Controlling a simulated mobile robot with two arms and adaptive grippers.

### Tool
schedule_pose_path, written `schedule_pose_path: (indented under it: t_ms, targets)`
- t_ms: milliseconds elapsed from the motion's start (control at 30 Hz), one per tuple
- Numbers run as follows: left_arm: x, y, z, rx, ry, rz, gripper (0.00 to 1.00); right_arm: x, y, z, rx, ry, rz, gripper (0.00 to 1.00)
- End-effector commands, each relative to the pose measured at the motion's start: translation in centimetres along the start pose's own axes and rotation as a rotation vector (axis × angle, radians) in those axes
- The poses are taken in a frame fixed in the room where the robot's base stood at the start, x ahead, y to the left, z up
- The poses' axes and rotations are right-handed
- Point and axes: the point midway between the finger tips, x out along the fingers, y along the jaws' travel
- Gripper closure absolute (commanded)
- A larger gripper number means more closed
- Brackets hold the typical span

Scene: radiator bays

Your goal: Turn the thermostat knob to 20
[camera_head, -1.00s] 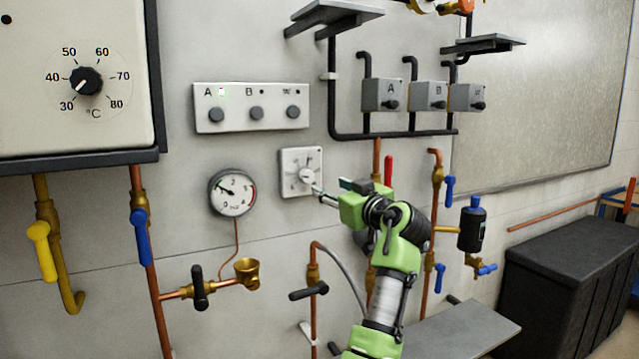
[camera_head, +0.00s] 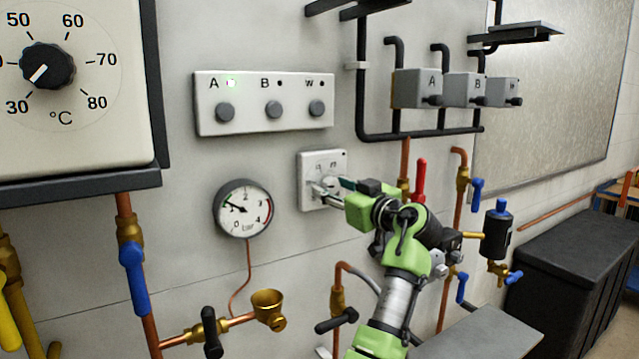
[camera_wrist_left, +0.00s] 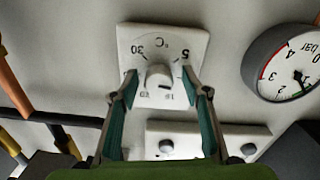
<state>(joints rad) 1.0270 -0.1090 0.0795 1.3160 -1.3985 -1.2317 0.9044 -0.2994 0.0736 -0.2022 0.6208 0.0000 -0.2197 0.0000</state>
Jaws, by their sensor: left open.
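The thermostat is a square white plate (camera_head: 338,163) on the grey wall, right of the pressure gauge. In the left wrist view the thermostat plate (camera_wrist_left: 195,45) appears upside down, with dial numbers such as 30 and 5 around its light knob (camera_wrist_left: 159,76). My left gripper (camera_head: 324,190) is open in front of the thermostat. In the wrist view its two green-padded fingers (camera_wrist_left: 160,88) lie on either side of the knob, with gaps between. The fingers partly hide the knob in the head view. I cannot read the knob's setting. My right gripper is not in view.
A pressure gauge (camera_head: 243,209) is left of the thermostat, and a button panel (camera_head: 246,92) is above it. A boiler dial (camera_head: 47,66) is at the far left. Copper pipes, a red lever (camera_head: 420,180) and valve boxes (camera_head: 417,88) are around my arm.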

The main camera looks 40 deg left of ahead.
Motion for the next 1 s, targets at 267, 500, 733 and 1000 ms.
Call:
schedule_pose_path:
  t_ms: [267, 500, 733, 1000]
  targets:
    - [-0.35, 0.23, 0.04, 0.000, 0.001, 0.000, 0.57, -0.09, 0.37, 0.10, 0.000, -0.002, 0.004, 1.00]
    - [-0.33, 0.21, 0.05, 0.000, 0.000, 0.000, 0.78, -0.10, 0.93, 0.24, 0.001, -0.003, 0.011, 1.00]
    - [-0.31, 0.22, 0.03, 0.001, 0.001, 0.000, 0.96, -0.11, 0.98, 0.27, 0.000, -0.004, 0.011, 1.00]
    - [-0.29, 0.23, -0.06, 0.054, 0.000, 0.001, 0.96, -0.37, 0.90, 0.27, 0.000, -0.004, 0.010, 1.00]
